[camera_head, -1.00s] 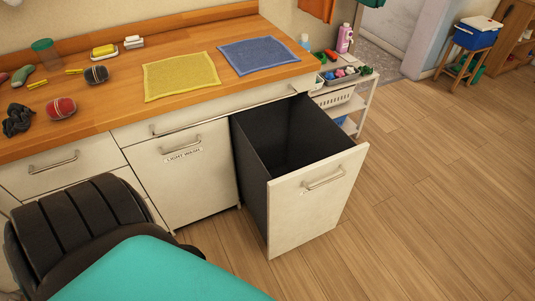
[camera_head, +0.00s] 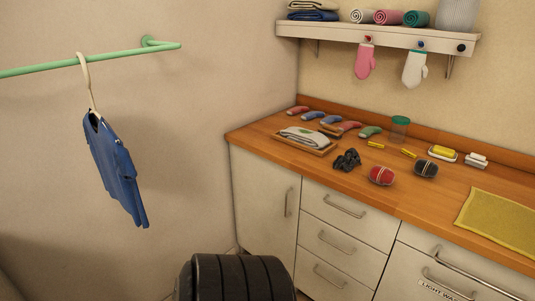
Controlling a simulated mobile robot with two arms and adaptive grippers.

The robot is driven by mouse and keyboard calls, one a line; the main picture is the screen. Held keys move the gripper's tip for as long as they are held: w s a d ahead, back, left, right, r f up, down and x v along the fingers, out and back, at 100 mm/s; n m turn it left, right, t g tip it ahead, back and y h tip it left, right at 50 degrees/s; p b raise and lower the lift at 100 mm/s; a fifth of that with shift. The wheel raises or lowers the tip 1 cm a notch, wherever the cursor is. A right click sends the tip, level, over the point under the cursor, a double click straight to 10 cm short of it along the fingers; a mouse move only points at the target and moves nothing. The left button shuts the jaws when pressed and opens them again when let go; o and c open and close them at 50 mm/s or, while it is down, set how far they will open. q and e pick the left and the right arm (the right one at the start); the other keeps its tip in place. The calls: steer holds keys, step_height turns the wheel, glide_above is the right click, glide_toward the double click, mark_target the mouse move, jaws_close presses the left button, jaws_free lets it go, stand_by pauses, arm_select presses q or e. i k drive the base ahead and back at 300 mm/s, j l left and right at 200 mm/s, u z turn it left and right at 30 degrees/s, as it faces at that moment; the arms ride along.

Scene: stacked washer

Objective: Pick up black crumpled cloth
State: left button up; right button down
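The black crumpled cloth (camera_head: 347,160) lies on the wooden counter (camera_head: 290,123), near its front edge. It sits between a tray with folded cloth and a red rolled bundle. Neither of my grippers shows in the head view. Only a dark ribbed part of my own body shows at the bottom.
A tray with folded cloth (camera_head: 305,139), a red bundle (camera_head: 382,175), a dark bundle (camera_head: 426,169), several socks and a yellow cloth (camera_head: 500,221) share the counter. A shelf (camera_head: 380,37) hangs above. A blue shirt (camera_head: 115,165) hangs from a green rail (camera_head: 25,70) at left.

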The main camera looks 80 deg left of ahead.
mark_target(351, 157)
steer(key=u, duration=1.9)
steer(key=i, duration=0.25)
